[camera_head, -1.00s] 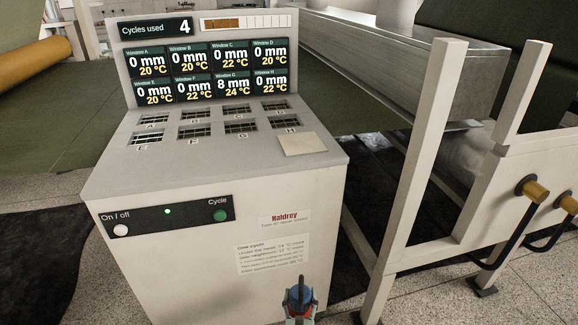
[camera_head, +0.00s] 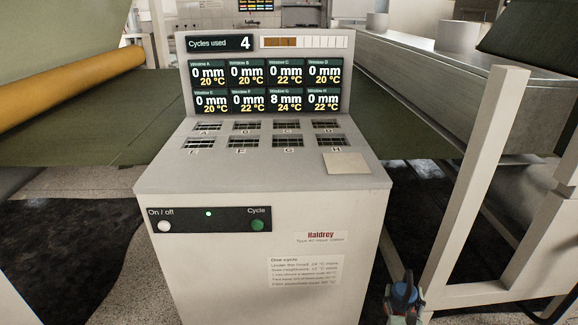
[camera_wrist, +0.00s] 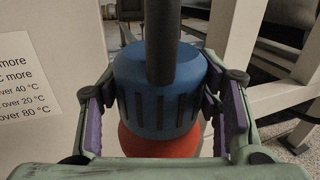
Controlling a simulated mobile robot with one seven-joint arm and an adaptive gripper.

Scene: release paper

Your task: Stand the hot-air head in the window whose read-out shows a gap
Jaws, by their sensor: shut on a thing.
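My gripper (camera_wrist: 163,110) is shut on the hot-air head (camera_wrist: 150,85), a blue slotted body with a dark upright stem and a red-orange lower part. In the head view the hot-air head (camera_head: 404,291) shows at the bottom edge, in front of the machine's right front corner and below its top. The machine's top has two rows of grated windows, A to D behind and E to H in front. On the read-out panel (camera_head: 265,85), Window G (camera_head: 287,101) reads 8 mm and 24 °C; the others read 0 mm. The window marked G (camera_head: 288,142) is in the front row.
The front has an on/off button (camera_head: 164,226) and a green Cycle button (camera_head: 257,225). White frame posts (camera_head: 478,170) stand close on the right. "Cycles used" reads 4.

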